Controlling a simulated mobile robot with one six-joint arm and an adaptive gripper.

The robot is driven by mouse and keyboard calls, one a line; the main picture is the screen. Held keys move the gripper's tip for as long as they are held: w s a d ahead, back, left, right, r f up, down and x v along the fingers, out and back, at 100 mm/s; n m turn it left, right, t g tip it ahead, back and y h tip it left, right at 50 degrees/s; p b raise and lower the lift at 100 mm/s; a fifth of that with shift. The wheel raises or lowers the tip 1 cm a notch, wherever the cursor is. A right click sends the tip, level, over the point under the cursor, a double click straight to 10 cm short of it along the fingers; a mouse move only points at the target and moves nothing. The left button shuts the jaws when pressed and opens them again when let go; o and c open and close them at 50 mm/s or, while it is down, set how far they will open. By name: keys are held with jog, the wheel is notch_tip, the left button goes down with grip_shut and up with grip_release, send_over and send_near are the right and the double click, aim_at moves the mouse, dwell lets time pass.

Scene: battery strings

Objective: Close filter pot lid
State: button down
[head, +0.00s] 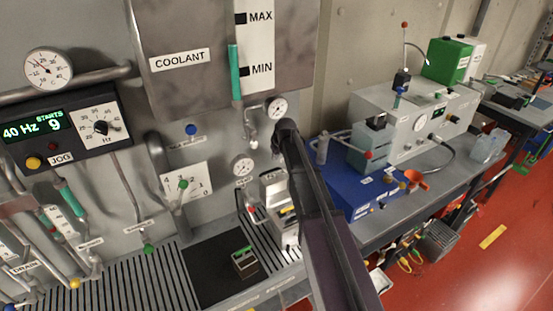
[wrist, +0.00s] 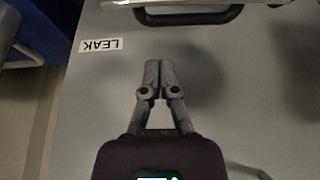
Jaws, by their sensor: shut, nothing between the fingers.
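My gripper (wrist: 152,68) is shut with its two grey fingers together and nothing between them. In the wrist view it is in front of a plain grey panel (wrist: 230,110) with a LEAK label (wrist: 100,45) to the left of the fingertips. A black curved bar (wrist: 190,17) runs across the top of that view, beyond the fingertips. I cannot pick out the filter pot or its lid for sure. In the head view my arm crosses the lower middle and hides part of the panel behind it. A pale upright unit (head: 273,188) stands just left of the arm.
The coolant tank (head: 190,85) and a gauge (head: 276,107) are above. A small dark box with a green top (head: 244,262) sits on a black mat (head: 212,268). A blue case (head: 358,190) stands on the bench to the right.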

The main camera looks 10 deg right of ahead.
jog(key=shift+s+d+f+b, duration=0.25)
jog(key=shift+s+f+b, duration=0.25)
jog(key=shift+s+f, duration=0.2)
jog(key=shift+s+d+f+b, duration=0.2)
jog(key=shift+s+f+b, duration=0.3)
jog(key=shift+s, duration=0.2)
jog(key=shift+d, duration=0.1)
jog(key=shift+s+d, duration=0.15)
jog(key=shift+s, duration=0.1)
jog(key=shift+s+t, duration=0.1)
jog(key=shift+t, duration=0.2)
